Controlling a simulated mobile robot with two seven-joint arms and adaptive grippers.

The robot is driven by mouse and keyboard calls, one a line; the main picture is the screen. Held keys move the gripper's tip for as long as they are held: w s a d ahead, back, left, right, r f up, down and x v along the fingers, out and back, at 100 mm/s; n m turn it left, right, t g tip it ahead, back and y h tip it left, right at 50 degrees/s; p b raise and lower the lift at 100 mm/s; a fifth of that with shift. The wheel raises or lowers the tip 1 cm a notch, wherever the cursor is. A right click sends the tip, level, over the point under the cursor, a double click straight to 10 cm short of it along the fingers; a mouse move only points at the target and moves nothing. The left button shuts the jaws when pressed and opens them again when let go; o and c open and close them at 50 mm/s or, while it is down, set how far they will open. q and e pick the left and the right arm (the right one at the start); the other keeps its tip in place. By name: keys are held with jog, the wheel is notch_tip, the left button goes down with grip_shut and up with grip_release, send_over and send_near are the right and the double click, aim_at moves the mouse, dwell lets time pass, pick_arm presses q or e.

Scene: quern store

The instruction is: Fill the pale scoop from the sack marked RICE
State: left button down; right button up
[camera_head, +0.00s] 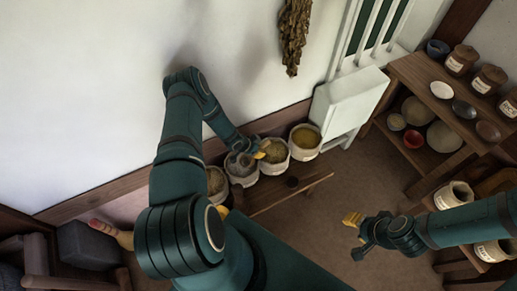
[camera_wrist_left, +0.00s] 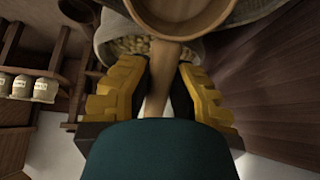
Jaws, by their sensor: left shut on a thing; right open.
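My left gripper (camera_head: 258,152) is shut on the handle of a light wooden scoop (camera_wrist_left: 160,85), seen in the left wrist view. The scoop's bowl is at the top edge of that view, partly cut off, and I cannot tell what is in it. Behind it, an open sack (camera_wrist_left: 112,32) holds pale lumpy grains. The left gripper is over the middle sacks. Their labels are too small to read. My right gripper (camera_head: 353,232) is open, empty, and away from the sacks.
Shelves (camera_head: 420,75) with jars and bowls fill the right. Open floor lies between.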

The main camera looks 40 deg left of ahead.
pick_arm(q)
jog(key=shift+f+b, duration=0.35)
jog(key=shift+f, duration=0.4)
jog(key=shift+s+a+r, duration=0.2)
jog(key=shift+s+a, duration=0.1)
jog(key=shift+s, duration=0.25)
jog(key=shift+s+a, duration=0.3)
jog(key=shift+s, duration=0.2)
jog(key=shift+s+a, duration=0.25)
jog(key=shift+s, duration=0.25)
jog(key=shift+w+d+f+g+y, duration=0.25)
jog(key=shift+w+f+g+y, duration=0.15)
jog(key=shift+g, duration=0.2)
jog(key=shift+w+d+g+y, duration=0.25)
jog(key=shift+w+g, duration=0.15)
jog(key=shift+g, duration=0.2)
jog(key=shift+w+d+g+y, duration=0.15)
jog(key=shift+w+g+y, duration=0.15)
jog(key=shift+g, duration=0.3)
jog(key=shift+w+g+y, duration=0.1)
jog(key=shift+g+y, duration=0.25)
jog(key=shift+g, duration=0.45)
jog(key=shift+r+p, duration=0.65)
jog(key=shift+r, duration=0.25)
jog(key=shift+r+g+y+p, duration=0.3)
jog(key=shift+r+g+p, duration=0.35)
jog(key=shift+r, duration=1.2)
